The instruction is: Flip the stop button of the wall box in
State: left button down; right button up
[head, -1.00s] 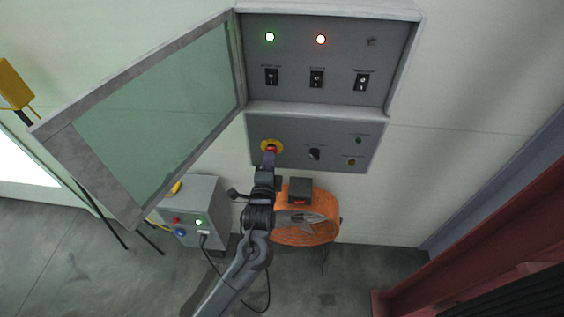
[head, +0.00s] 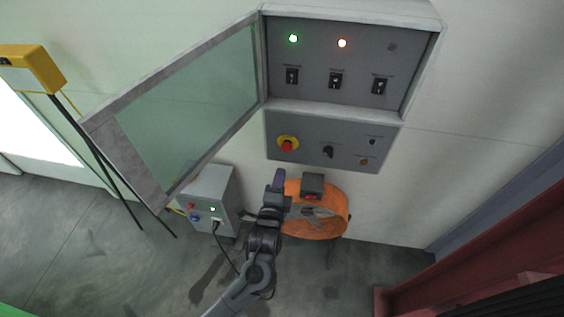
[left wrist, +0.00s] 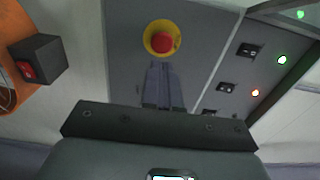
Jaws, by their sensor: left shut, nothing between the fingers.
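The wall box (head: 352,108) hangs on the pale wall with its glass door (head: 185,105) swung open to the left. On its lower panel sits a red mushroom stop button (head: 287,146) on a yellow ring. The button also shows in the left wrist view (left wrist: 162,43). My left gripper (head: 278,177) is shut and empty, below the button and apart from it. In the left wrist view its fingers (left wrist: 162,83) point toward the button. Whether the button is pressed in cannot be told. My right gripper is not in view.
The upper compartment has a lit green lamp (head: 293,38), a lit red lamp (head: 342,43) and three switches. The lower panel also has a black knob (head: 328,151). An orange fan (head: 325,222) and a grey floor box (head: 209,196) stand below.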

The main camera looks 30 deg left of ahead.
pick_arm(q)
jog(key=v, duration=0.5)
jog(key=shift+s+d+r, duration=0.1)
jog(key=shift+s+d, duration=0.05)
jog(key=shift+s, duration=0.15)
jog(key=s+a+f+g+h, duration=0.3)
jog(key=s+a+f+g, duration=0.1)
jog(key=s+f, duration=0.4)
jog(key=s+d+f+n+g+h, duration=0.1)
jog(key=s+d+n+g+h, duration=0.15)
jog(key=s+n+g, duration=1.05)
jog(key=s+r+t+p, duration=0.3)
jog(key=r+p, duration=1.4)
jog(key=p, duration=0.1)
jog(key=shift+r, duration=0.35)
